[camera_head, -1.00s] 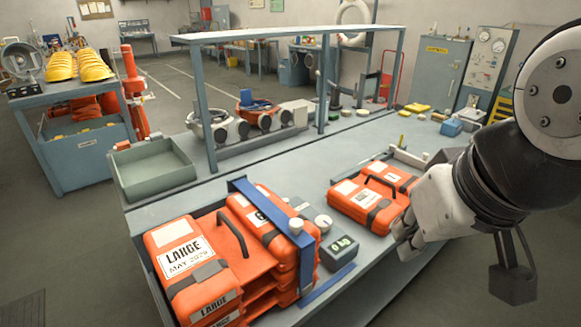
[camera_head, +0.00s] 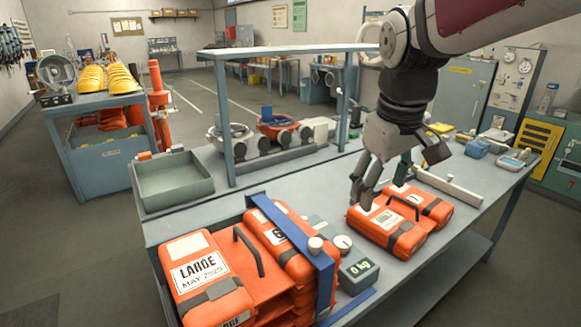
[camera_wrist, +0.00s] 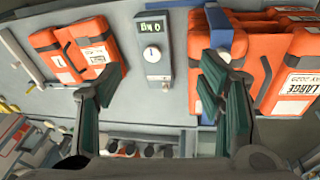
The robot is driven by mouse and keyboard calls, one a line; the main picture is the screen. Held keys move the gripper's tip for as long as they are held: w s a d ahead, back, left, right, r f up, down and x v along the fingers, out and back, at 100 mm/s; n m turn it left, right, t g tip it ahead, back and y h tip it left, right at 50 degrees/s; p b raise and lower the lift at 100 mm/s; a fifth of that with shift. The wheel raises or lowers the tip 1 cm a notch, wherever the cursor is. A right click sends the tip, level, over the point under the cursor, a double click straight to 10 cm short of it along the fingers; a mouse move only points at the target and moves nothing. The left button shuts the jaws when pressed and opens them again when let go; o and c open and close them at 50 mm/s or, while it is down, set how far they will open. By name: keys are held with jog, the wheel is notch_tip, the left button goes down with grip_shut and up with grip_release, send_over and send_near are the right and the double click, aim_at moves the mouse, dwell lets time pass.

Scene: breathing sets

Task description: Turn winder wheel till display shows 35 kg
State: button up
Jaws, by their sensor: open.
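The display (camera_head: 360,268) is a small dark box on the bench that reads 0 kg; in the wrist view (camera_wrist: 153,27) it appears upside down. Beside it is a small round white dial (camera_head: 343,242), also in the wrist view (camera_wrist: 152,54). A white knob (camera_head: 316,244) sits on top of the blue bar frame that crosses the orange LARGE cases; I cannot tell for sure which round part is the winder wheel. My gripper (camera_head: 367,190) is open and empty, pointing down above the separate orange cases, apart from the knob and dial. Its fingers (camera_wrist: 160,95) spread wide in the wrist view.
Stacked orange cases (camera_head: 200,270) fill the bench's near left. Separate orange cases (camera_head: 400,222) lie right of the display. A raised shelf (camera_head: 228,110) runs along the bench behind, with an open grey tray (camera_head: 172,182) at its left. Bare bench top shows around the display.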

jog(key=w+f+n+g, duration=0.1)
jog(key=w+f+n, duration=0.1)
jog(key=w+f, duration=0.55)
jog(key=n+g+b, duration=0.1)
jog(key=n+g, duration=0.1)
send_over(341, 240)
notch_tip(341, 240, down, 7)
jog(key=shift+y, duration=0.4)
notch_tip(341, 240, down, 14)
jog(key=shift+r+p, duration=0.15)
jog(key=shift+p, duration=0.6)
jog(key=c, duration=1.1)
